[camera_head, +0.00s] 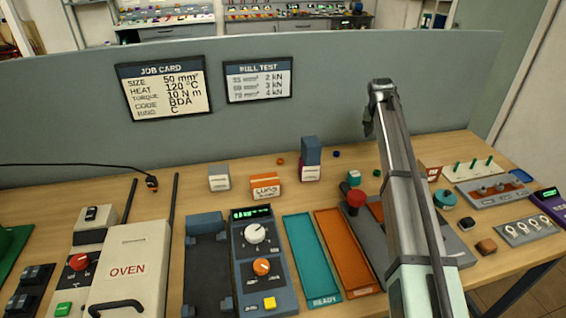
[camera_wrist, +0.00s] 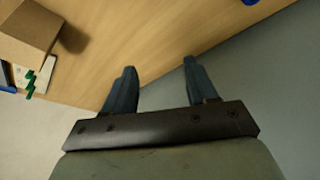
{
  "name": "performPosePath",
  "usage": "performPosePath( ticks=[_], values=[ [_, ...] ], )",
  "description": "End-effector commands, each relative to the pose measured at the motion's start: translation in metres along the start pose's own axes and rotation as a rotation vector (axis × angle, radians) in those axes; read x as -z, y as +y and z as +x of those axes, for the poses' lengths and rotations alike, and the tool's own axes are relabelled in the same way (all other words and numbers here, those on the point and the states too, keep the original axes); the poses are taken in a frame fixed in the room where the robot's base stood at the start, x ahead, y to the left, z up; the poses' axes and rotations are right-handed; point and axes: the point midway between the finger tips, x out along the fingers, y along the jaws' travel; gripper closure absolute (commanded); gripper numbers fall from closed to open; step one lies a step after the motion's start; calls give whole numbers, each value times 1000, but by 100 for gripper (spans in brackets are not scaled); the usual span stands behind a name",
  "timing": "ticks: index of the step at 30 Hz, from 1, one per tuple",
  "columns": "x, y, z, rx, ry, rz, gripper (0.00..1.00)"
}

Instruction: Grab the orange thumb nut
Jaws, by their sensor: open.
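A small orange piece (camera_head: 280,161), which looks like the orange thumb nut, lies on the wooden table near the back, left of a stacked blue-and-purple block. It is too small to make out its shape. My gripper shows in the wrist view (camera_wrist: 158,75), with its two dark blue fingers apart and nothing between them. In the head view the arm reaches up at right of centre, and its end (camera_head: 369,120) is in front of the grey partition, well right of the orange piece. The orange piece does not clearly show in the wrist view.
Small dark blue (camera_head: 336,154) and green (camera_head: 377,173) pieces lie on the table to the right. An orange-and-white Lugs box (camera_head: 265,186) and a grey box (camera_head: 219,178) stand nearby. The partition (camera_head: 300,120) rises behind the table. A brown box (camera_wrist: 28,28) shows in the wrist view.

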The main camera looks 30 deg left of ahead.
Motion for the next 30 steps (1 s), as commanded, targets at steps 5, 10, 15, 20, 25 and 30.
performPosePath(
  ticks=[5, 10, 15, 20, 25, 30],
  values=[
    [-28, -106, -33, 76, -64, -184, 43],
    [-66, -194, -65, 143, -125, -358, 43],
    [-100, -257, -94, 195, -170, -497, 43],
    [-120, -287, -110, 222, -194, -569, 43],
    [-128, -296, -111, 229, -202, -591, 43],
    [-132, -298, -94, 229, -203, -590, 43]
  ],
)
